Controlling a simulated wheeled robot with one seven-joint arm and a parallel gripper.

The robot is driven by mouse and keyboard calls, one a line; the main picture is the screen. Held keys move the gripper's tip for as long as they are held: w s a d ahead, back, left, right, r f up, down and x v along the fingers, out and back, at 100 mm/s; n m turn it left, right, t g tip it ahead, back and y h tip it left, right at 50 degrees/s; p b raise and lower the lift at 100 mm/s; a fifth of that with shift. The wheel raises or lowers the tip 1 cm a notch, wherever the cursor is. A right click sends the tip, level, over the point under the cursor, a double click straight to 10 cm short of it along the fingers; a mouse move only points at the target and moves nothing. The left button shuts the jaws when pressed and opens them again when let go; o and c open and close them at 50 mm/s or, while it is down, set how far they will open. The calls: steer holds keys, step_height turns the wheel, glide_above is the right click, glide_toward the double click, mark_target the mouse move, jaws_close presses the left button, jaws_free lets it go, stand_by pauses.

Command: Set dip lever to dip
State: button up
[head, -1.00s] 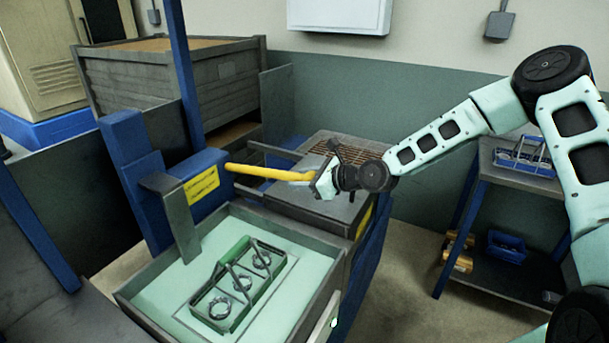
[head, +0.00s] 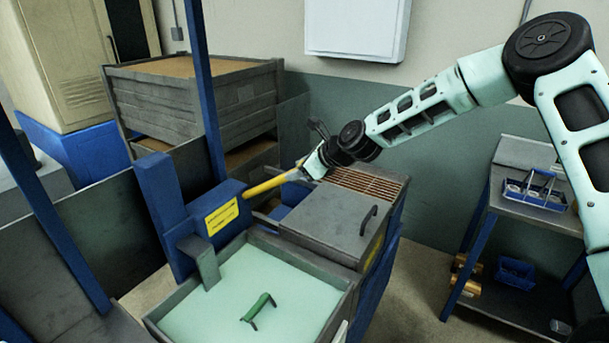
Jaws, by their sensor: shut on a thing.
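The dip lever is a yellow bar (head: 266,187) that sticks out from a blue housing with a yellow label (head: 221,216) in the head view. It slants up to the right. My gripper (head: 305,172) is shut on the lever's far end, and the jaws hide that end. Below the housing is an open tank of pale green liquid (head: 210,312). Only the green handle (head: 258,309) of the carrier shows above the liquid; its frame and rings are hidden. A grey bracket (head: 206,262) reaches down at the tank's back edge.
A grey lidded box with a dark handle (head: 322,222) stands right of the lever, beside a brown grate (head: 368,186). A shelf (head: 540,200) with blue carriers is at the right. A blue post (head: 206,90) rises behind the housing.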

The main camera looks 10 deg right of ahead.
steer(key=shift+w+a+r, duration=0.1)
steer(key=shift+w+r, duration=0.05)
steer(key=shift+r, duration=0.1)
steer(key=o, duration=1.3)
steer(key=shift+o, duration=0.2)
steer(key=shift+f, duration=0.1)
steer(key=b+v, duration=0.5)
steer(key=v, duration=1.2)
